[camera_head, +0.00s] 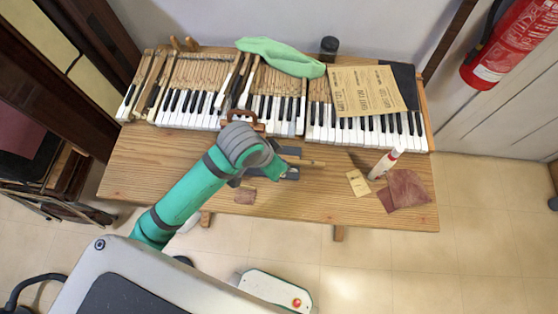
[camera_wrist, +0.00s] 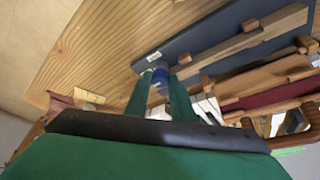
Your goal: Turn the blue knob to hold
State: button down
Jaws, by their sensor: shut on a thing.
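The blue knob (camera_wrist: 160,75) sits on a dark blue-grey board in the wrist view, close to a small white label (camera_wrist: 154,57). The label's text is too small to read. My gripper (camera_wrist: 161,82) has its two green fingers on either side of the knob and is shut on it. The dark board (camera_wrist: 200,45) lies on the wooden table and carries a wooden bar. In the head view, part of the board (camera_head: 291,160) shows beside my arm, which hides the knob and the fingers. The knob's pointing direction cannot be told.
A row of piano keys (camera_head: 350,135) runs along the back of the wooden table (camera_head: 300,205). A green cloth (camera_head: 280,55) and printed sheets (camera_head: 365,90) lie on the keys. A white bottle (camera_head: 385,164) and a reddish-brown sheet (camera_head: 407,187) are at the right. The table's front left is mostly clear.

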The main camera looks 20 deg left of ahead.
jog(key=c, duration=1.5)
grip_release()
jog(key=shift+c, duration=0.2)
jog(key=v, duration=1.1)
jog(key=shift+f, duration=0.2)
